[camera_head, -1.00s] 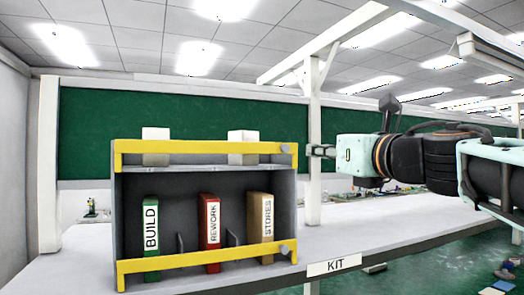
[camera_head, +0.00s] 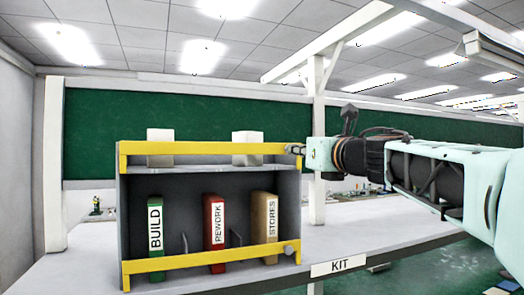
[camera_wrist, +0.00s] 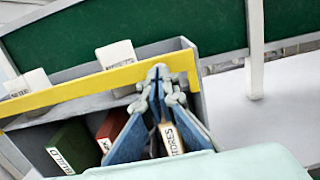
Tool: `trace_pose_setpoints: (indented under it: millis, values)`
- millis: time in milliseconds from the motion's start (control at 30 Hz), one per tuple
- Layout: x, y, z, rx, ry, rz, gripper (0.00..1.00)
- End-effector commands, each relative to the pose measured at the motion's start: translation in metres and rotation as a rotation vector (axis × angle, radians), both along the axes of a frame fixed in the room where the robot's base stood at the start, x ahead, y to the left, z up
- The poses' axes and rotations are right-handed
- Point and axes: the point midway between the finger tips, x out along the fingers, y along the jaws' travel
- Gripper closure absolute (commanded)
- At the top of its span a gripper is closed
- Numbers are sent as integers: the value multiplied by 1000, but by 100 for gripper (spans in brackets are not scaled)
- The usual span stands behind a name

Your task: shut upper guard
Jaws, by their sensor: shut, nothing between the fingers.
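The upper guard (camera_head: 205,148) is a yellow bar along the upper front of a grey two-level rack (camera_head: 122,225); it also shows in the wrist view (camera_wrist: 80,88). In the head view it runs level across the rack front; I cannot tell whether it is latched.
A lower yellow guard (camera_head: 210,257) with a knob (camera_head: 289,250) crosses in front of green BUILD (camera_head: 155,240), red REWORK (camera_head: 214,233) and tan STORES (camera_head: 264,228) binders. Two white blocks (camera_head: 160,142) (camera_head: 247,142) stand behind the upper guard. A white post (camera_head: 318,120) stands just right.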

Motion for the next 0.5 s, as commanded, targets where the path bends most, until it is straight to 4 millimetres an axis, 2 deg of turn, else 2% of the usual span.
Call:
trace_pose_setpoints:
  millis: [500]
  values:
    - [8, 2, 10, -17, 51, -1, 100]
